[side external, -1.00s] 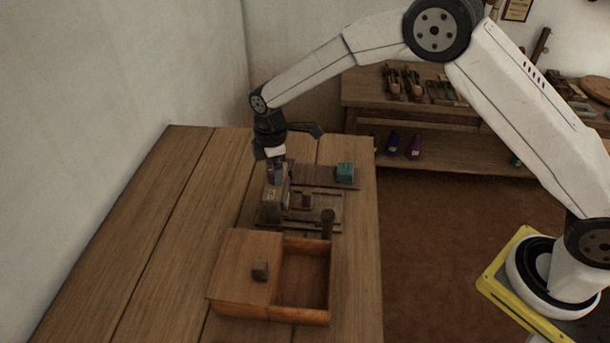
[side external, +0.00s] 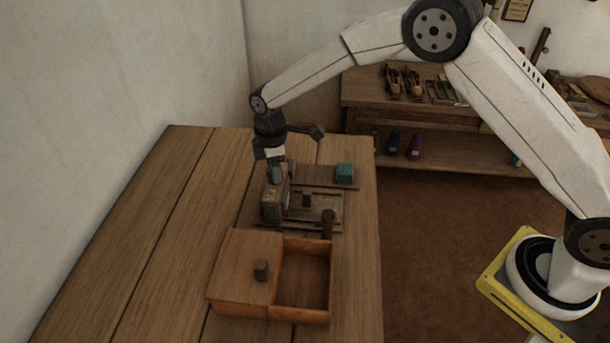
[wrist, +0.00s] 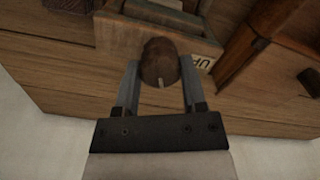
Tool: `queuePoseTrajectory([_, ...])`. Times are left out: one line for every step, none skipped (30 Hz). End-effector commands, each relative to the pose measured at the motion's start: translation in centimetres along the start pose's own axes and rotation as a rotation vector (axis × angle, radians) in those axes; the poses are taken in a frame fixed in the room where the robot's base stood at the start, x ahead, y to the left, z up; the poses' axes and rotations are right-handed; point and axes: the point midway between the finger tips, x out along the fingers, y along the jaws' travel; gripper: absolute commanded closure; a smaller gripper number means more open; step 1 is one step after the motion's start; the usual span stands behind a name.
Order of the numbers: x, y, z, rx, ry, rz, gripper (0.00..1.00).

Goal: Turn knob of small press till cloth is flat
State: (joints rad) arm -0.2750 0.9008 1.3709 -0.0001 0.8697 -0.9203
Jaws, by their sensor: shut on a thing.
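The small press (side external: 272,206) stands on the wooden table, with a label (wrist: 203,62) that reads "UP" upside down in the wrist view. Its round brown knob (wrist: 160,58) carries a short pale mark, which points toward my gripper's base in the wrist view. My gripper (wrist: 160,70) is shut on the knob, one finger on each side of it. In the side view my gripper (side external: 277,174) comes down onto the press from above and hides the knob. I cannot make out the cloth in the press.
A wooden box (side external: 222,292) with a half-open lid stands in front of the press. A dark upright peg (side external: 327,223) stands to the right. A teal block (side external: 345,172) sits on a board behind. The table (side external: 170,230) is clear on the left.

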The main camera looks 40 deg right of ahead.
Motion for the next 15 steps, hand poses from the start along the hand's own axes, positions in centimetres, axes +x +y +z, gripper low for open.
queuePoseTrajectory([-0.05, 0.01, 0.00, 0.020, 0.000, 0.000, 1.00])
queuePoseTrajectory([-0.05, 0.01, 0.00, 0.034, 0.000, 0.000, 1.00])
queuePoseTrajectory([-0.05, 0.01, 0.00, 0.057, 0.000, 0.000, 1.00])
queuePoseTrajectory([-0.05, 0.01, 0.00, 0.074, 0.000, 0.000, 1.00])
queuePoseTrajectory([-0.05, 0.01, 0.00, 0.093, 0.000, 0.000, 1.00])
queuePoseTrajectory([-0.06, 0.01, 0.00, 0.121, 0.000, 0.000, 1.00])
queuePoseTrajectory([-0.06, 0.01, 0.00, 0.142, 0.000, 0.000, 1.00])
queuePoseTrajectory([-0.06, 0.01, 0.00, 0.165, 0.000, 0.000, 1.00])
queuePoseTrajectory([-0.06, 0.01, 0.00, 0.197, 0.000, 0.000, 1.00])
queuePoseTrajectory([-0.06, 0.01, 0.00, 0.223, 0.000, 0.000, 1.00])
queuePoseTrajectory([-0.07, 0.01, 0.00, 0.250, 0.000, 0.000, 1.00])
queuePoseTrajectory([-0.07, 0.01, 0.00, 0.285, 0.000, 0.000, 1.00])
queuePoseTrajectory([-0.07, 0.01, 0.00, 0.313, 0.000, 0.000, 1.00])
queuePoseTrajectory([-0.07, 0.01, 0.00, 0.341, 0.000, 0.000, 1.00])
queuePoseTrajectory([-0.07, 0.02, 0.00, 0.379, 0.000, 0.000, 1.00])
